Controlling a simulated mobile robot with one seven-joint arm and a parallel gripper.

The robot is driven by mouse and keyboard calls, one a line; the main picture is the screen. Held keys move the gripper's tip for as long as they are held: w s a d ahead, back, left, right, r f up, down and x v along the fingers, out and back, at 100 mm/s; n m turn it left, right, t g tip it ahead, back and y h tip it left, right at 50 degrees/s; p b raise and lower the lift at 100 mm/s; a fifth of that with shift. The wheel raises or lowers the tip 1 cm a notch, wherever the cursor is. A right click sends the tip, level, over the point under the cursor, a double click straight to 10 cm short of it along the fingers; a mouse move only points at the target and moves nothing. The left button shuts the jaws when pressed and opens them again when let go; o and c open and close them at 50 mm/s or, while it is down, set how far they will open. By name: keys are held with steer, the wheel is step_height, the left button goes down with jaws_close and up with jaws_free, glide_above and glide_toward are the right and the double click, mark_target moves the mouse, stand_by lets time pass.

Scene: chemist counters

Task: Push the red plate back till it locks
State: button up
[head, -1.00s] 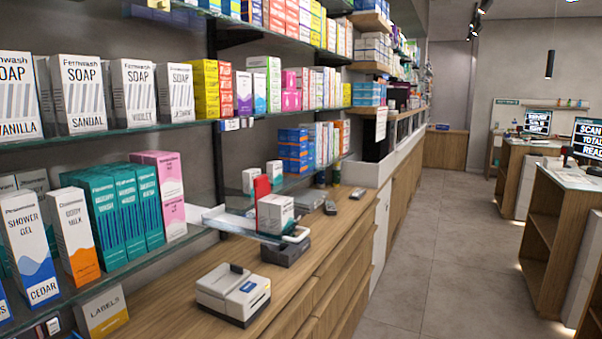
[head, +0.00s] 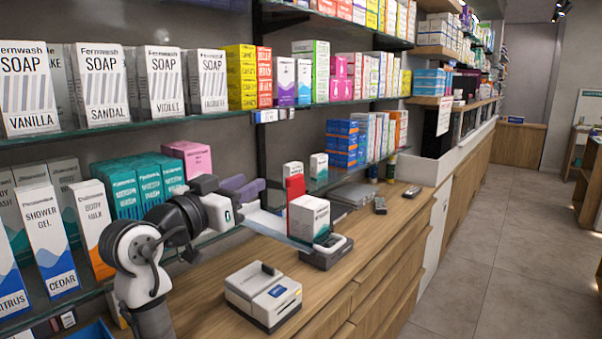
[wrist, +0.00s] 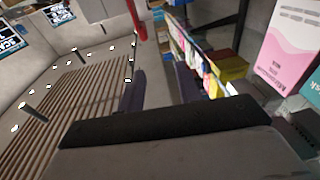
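The red plate (head: 295,188) stands upright on a clear shelf tray that juts out over the counter, partly hidden behind a white box (head: 308,217). In the wrist view a red upright strip (wrist: 136,22), which looks like the plate, shows at the top beyond the fingers. My gripper (head: 258,188) is at the tray's left, with its purple-grey fingers pointing right toward the plate and a visible gap before it. In the wrist view the two dark fingers (wrist: 161,88) stand apart with nothing between them, so it is open.
A white label printer (head: 263,295) sits on the wooden counter below. A dark device (head: 325,257) lies beneath the tray's front end. Teal boxes (head: 150,182) and a pink box (head: 190,160) crowd the shelf behind my arm. Soap boxes stand on the shelf above.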

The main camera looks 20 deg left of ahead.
mark_target(302, 174)
steer(key=shift+m+g+h, duration=0.6)
steer(key=shift+g, duration=0.2)
steer(key=p+x, duration=0.1)
steer(key=x, duration=0.4)
steer(key=f+p+x, duration=0.1)
steer(key=p+x, duration=0.1)
steer(key=x, duration=0.2)
steer(key=d+p+x, duration=0.1)
steer(key=p+x, duration=0.1)
steer(key=x, duration=0.3)
steer(key=shift+d+f, duration=0.15)
steer(key=shift+d, duration=0.05)
jaws_close()
